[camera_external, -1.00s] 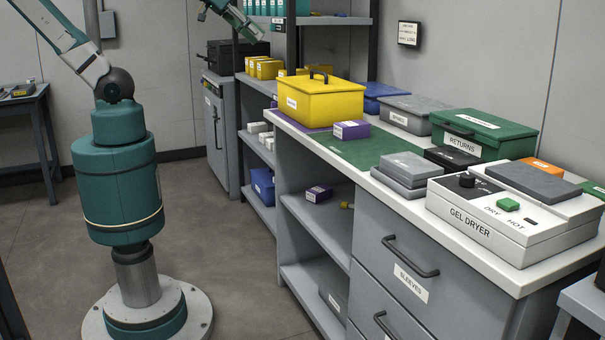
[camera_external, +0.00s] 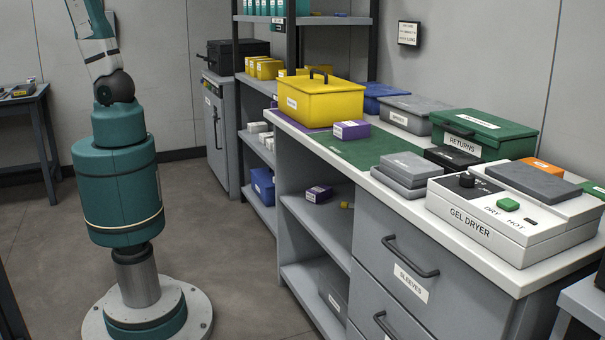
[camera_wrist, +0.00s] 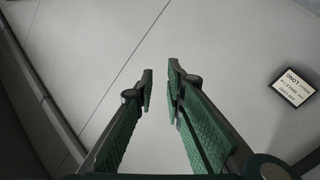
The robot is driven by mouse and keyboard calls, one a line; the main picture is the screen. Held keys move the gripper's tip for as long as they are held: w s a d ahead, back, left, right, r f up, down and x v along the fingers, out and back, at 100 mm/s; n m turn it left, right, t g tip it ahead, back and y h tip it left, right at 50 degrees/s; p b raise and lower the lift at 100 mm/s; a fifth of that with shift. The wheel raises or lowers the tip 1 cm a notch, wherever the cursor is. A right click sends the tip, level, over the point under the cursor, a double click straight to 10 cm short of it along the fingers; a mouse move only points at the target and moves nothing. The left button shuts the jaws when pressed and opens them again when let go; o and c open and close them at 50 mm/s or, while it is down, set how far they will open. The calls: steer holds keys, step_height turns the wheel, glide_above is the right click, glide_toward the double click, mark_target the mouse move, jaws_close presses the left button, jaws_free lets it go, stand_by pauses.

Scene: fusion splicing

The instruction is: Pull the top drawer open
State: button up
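The top drawer (camera_external: 374,250) in the grey counter is labelled SLEEVES. It looks shut, with its front flush with the counter, and has a dark bar handle (camera_external: 411,257). A second drawer with its own handle (camera_external: 384,324) is below it, partly cut off by the frame. My gripper (camera_wrist: 159,84) shows in the wrist view, with two green-padded fingers apart and nothing between them. It faces a plain wall, away from the drawer. My gripper is outside the external view, where only my base and lower arm show.
The gel dryer (camera_external: 515,215), grey box (camera_external: 411,166), green RETURNS box (camera_external: 484,133) and yellow box (camera_external: 320,102) stand on the counter. Open shelves (camera_external: 315,218) lie left of the drawers. A wall sign (camera_wrist: 293,86) shows in the wrist view. The floor before the drawers is clear.

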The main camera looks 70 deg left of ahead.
steer(key=w+d+r+n+t, duration=0.1)
steer(key=d+r+n+t, duration=0.15)
steer(key=d, duration=0.75)
steer(key=w+d+r+n+t, duration=0.15)
steer(key=d+n, duration=0.25)
steer(key=d, duration=0.6)
steer(key=s+d+f+n+y+b, duration=0.1)
steer(key=s+d+f+n+y, duration=0.25)
steer(key=d+f, duration=0.35)
steer(key=s+d+f+n+y, duration=0.3)
steer(key=d+f+n, duration=0.15)
steer(key=d, duration=0.45)
steer(key=s+d+f+n+g+y, duration=0.1)
steer(key=s+d+f+g, duration=0.1)
steer(key=s+d+f, duration=0.5)
steer(key=s+d+f+n+g+y, duration=0.1)
steer(key=s+d+f+n+y, duration=0.15)
steer(key=s+f, duration=0.75)
steer(key=m, duration=0.1)
glide_toward(392, 251)
steer(key=r+x, duration=0.1)
steer(key=x, duration=0.2)
steer(key=shift+s+a+f+h, duration=0.15)
steer(key=shift+a+f+h, duration=0.05)
steer(key=shift+f+h, duration=0.25)
steer(key=shift+b+x, duration=1.05)
steer(key=shift+x, duration=2.85)
